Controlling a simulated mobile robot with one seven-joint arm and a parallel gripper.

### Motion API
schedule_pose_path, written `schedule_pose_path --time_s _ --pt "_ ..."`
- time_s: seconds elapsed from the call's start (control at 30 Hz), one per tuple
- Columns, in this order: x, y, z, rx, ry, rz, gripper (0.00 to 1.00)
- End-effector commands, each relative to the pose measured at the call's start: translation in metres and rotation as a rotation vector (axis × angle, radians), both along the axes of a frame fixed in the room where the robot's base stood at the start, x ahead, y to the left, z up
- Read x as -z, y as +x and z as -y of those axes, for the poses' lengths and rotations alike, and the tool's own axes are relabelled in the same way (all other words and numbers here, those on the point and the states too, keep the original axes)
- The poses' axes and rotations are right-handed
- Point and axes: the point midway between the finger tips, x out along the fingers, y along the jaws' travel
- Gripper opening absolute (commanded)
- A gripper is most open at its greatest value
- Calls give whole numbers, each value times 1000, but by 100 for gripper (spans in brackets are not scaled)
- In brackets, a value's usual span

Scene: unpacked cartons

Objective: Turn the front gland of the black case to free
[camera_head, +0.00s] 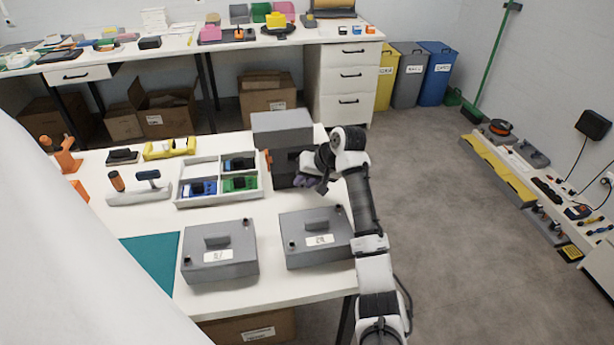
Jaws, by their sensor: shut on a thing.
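The black case (282,168) stands at the back right of the white table, behind the two grey boxes. Part of its front and right side is hidden by my gripper (308,182). My gripper is at the case's front right, with its fingers shut on a small part there, which I take to be the front gland. The gland itself is covered by the fingers, so its turn position cannot be read. A small orange part (268,157) shows at the case's left edge.
A grey box (282,128) is right behind the black case. Two lidded grey boxes, left (219,262) and right (318,250), stand in front. A divided white tray (205,205) is to the left. Open floor lies to the right.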

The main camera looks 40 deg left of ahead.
Motion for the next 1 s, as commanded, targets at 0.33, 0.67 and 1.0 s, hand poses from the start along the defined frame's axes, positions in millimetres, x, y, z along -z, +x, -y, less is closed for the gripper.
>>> schedule_pose_path --time_s 0.33,0.67,1.0 --pt "-7 -7 -5 -2 -212 251 0" --pt "-4 -12 -10 -2 -415 489 0" --pt "0 -17 -14 -1 -600 707 0"
